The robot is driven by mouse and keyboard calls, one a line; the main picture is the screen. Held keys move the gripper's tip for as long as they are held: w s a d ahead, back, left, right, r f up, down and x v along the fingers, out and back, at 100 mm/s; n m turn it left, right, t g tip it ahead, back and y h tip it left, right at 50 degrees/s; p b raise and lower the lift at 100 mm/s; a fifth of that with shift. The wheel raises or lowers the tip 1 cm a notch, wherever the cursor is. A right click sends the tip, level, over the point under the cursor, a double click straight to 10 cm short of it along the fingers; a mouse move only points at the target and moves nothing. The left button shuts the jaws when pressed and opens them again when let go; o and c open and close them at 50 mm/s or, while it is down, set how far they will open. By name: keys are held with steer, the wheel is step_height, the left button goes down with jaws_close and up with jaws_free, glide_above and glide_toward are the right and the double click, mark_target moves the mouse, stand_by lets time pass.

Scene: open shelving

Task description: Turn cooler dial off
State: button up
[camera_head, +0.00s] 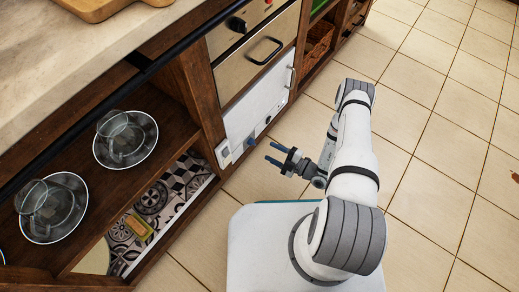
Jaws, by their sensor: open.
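A white panelled unit (262,98), which looks like the cooler, is set into the wooden counter at upper centre. The fingertips look close to the panel, but I cannot tell the exact gap.
A metal-fronted appliance (245,62) with a black knob and handle is above the white unit. At left, a wooden shelf (108,181) holds plates with glass cups. A small yellow-green item (139,227) lies below on patterned tile. Open tiled floor (440,110) is at right.

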mark_target(255, 144)
steer(key=shift+f+b+x, duration=0.15)
steer(key=shift+b+x, duration=0.45)
steer(key=shift+x, duration=1.35)
steer(key=shift+f+b+x, duration=0.15)
steer(key=shift+b+x, duration=0.4)
steer(key=shift+x, duration=1.35)
steer(key=shift+s, duration=0.1)
steer(key=shift+c, duration=0.4)
